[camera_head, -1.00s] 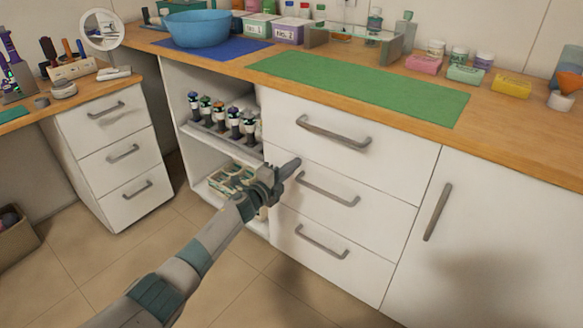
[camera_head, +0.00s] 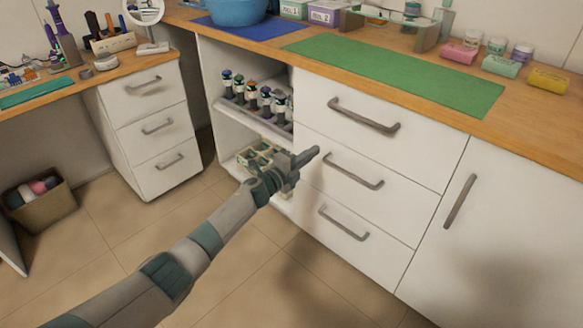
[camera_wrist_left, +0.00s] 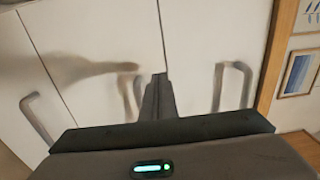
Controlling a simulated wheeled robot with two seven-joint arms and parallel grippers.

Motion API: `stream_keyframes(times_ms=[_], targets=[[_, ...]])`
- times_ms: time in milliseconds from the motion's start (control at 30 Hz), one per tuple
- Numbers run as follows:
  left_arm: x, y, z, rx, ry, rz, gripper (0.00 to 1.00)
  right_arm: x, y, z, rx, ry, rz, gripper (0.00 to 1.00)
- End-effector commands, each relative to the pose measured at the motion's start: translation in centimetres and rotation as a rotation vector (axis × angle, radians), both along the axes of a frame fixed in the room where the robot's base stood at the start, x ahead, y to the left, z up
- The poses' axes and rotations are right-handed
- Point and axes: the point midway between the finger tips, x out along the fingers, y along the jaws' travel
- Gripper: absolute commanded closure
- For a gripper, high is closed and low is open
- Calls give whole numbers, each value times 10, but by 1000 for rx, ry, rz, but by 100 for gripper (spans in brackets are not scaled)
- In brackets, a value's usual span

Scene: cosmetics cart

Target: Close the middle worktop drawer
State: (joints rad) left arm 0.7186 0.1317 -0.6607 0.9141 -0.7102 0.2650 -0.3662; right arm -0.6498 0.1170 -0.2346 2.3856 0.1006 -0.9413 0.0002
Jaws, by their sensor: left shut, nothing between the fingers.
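The middle worktop drawer (camera_head: 325,178) is the white front with a grey bar handle (camera_head: 353,172), between the top and bottom drawers of the worktop unit. Its front looks flush, or nearly so, with its neighbours. My left gripper (camera_head: 311,156) is shut and empty. Its fingertips are in front of the drawer's upper left part, left of the handle; I cannot tell whether they touch. In the left wrist view the shut fingers (camera_wrist_left: 158,92) point at the white fronts near a seam, between two handles. My right gripper is not in view.
Open shelves with bottles (camera_head: 255,98) are left of the drawers. A cupboard door (camera_head: 500,210) with an upright handle is on the right. The worktop carries a green mat (camera_head: 400,78) and a blue bowl (camera_head: 237,10). A smaller drawer unit (camera_head: 150,125) stands left. The floor between is clear.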

Motion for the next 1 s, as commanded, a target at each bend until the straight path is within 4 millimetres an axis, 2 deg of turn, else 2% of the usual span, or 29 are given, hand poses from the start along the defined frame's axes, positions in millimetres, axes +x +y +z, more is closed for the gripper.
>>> stream_keyframes(times_ms=[100,500,700,1000], targets=[[-15,13,1,3,1,0,100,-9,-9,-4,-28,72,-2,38],[-62,49,-1,3,2,0,100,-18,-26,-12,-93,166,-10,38],[-70,54,-1,2,1,0,100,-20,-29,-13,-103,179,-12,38],[-70,54,-1,1,2,0,100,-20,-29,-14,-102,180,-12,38]])
